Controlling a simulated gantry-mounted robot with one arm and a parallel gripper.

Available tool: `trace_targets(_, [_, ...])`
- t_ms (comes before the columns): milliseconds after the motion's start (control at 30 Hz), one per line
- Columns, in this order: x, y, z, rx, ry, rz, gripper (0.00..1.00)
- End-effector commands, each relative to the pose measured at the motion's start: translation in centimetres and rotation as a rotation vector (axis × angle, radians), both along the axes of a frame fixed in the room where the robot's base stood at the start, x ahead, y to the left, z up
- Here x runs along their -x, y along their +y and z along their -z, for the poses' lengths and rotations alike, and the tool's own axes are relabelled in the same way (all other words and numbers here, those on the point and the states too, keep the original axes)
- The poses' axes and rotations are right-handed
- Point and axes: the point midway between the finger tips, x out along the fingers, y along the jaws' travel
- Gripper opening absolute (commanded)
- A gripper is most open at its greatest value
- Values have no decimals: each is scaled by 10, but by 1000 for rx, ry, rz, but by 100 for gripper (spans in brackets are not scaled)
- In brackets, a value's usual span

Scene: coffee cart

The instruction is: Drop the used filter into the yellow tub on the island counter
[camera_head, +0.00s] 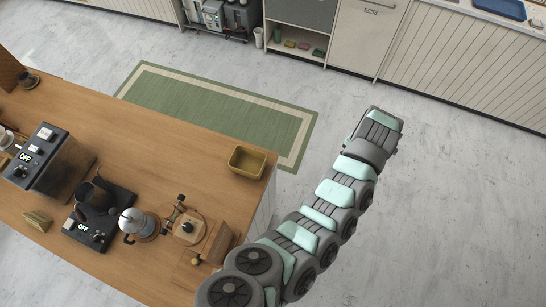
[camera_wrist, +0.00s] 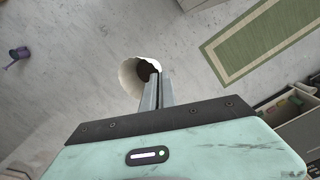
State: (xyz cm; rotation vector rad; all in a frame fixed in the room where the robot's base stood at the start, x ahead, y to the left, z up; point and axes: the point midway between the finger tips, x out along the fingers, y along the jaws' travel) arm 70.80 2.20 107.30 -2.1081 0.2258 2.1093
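The used filter (camera_wrist: 131,78) is a pale paper cone with dark brown inside, seen in the wrist view at the fingertips. My gripper (camera_wrist: 157,88) is shut on its edge, the two fingers close together. In the head view my arm reaches out over the open floor, right of the island, and its wrist end hides the fingers and the filter. The yellow tub (camera_head: 234,161) is an open, mustard-coloured rectangular tub near the right end of the wooden island counter (camera_head: 150,130). My gripper is to the right of the tub and apart from it.
The counter left of the tub is clear. A green rug (camera_head: 215,108) lies behind the island. Cabinets (camera_head: 365,35) line the back.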

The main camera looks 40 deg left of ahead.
Motion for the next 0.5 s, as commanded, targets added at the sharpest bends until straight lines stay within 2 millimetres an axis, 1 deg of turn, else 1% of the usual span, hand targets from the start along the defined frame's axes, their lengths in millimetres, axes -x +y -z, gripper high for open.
trace_targets(33, [-9, 8, -6, -7, 1, 14, 0])
trace_targets(200, [-27, 20, -15, -8, 2, 46, 0])
trace_targets(300, [-35, 25, -18, -6, -1, 59, 0])
trace_targets(500, [-45, 35, -23, -3, 0, 81, 0])
